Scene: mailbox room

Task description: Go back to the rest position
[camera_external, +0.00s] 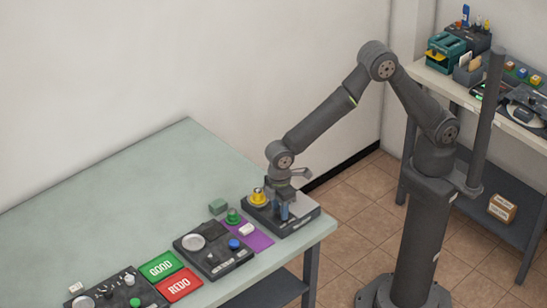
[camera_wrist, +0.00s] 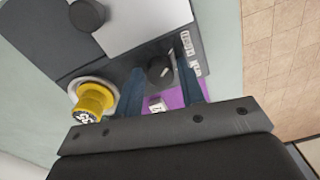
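My gripper (camera_external: 283,208) points down over a dark grey device (camera_external: 300,224) at the right end of the green table. In the wrist view its two blue fingers (camera_wrist: 160,62) are apart. A black knob (camera_wrist: 160,72) with a white mark shows between them, with a small gap to each finger; I cannot tell their height above it. A yellow button (camera_wrist: 92,98) with a pale ring is left of the fingers. It also shows in the external view (camera_external: 258,197). My arm is bent and reaches left from its base.
A purple sheet (camera_external: 257,239), a second dark panel (camera_external: 213,261), green GOOD (camera_external: 162,266) and red REDO (camera_external: 179,284) pads lie left of the device. The table's back (camera_external: 180,150) is clear. A shelf (camera_external: 480,106) with several items stands behind my arm.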

